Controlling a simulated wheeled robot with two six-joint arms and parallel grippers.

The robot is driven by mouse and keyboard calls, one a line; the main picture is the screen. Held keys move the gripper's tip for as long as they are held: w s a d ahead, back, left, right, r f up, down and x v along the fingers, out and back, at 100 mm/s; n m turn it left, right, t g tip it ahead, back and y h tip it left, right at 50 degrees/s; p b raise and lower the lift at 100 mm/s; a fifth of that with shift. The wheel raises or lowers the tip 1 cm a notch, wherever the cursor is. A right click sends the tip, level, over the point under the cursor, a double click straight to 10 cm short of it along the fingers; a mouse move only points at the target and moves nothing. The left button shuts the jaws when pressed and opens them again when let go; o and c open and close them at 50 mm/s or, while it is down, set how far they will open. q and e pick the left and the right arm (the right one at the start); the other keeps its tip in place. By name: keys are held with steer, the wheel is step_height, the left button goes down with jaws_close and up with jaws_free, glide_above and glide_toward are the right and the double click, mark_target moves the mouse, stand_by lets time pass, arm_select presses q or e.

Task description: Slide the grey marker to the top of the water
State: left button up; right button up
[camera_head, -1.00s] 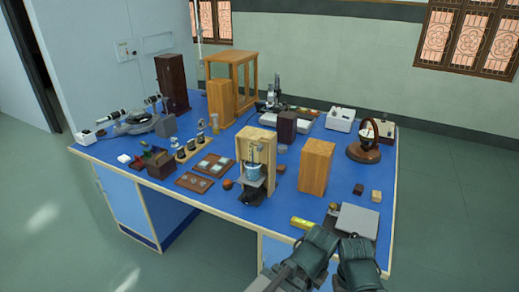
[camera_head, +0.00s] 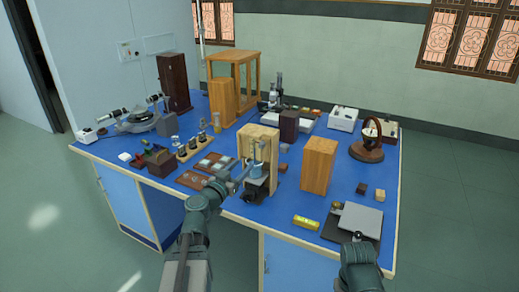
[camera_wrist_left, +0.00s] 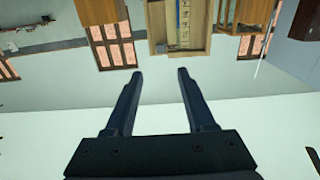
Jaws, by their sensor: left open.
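Beyond the fingertips that view shows a wooden frame with a pale and blue upright strip (camera_wrist_left: 183,25). My right gripper is not seen; only part of that arm shows at the bottom.
A tall wooden block (camera_head: 318,165) stands right of the stand. A yellow cylinder (camera_head: 306,222) and a grey flat-topped device (camera_head: 358,221) lie at the front right. Brown trays (camera_head: 193,180) lie left of the vessel. Bare blue bench top (camera_head: 285,205) shows in front.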

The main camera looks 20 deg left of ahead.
mark_target(260, 146)
arm_select(q)
steer(key=w, duration=0.9)
steer(key=w+d, duration=0.1)
steer(key=w, duration=0.3)
steer(key=shift+w, duration=0.4)
jaws_close()
stand_by(1.0)
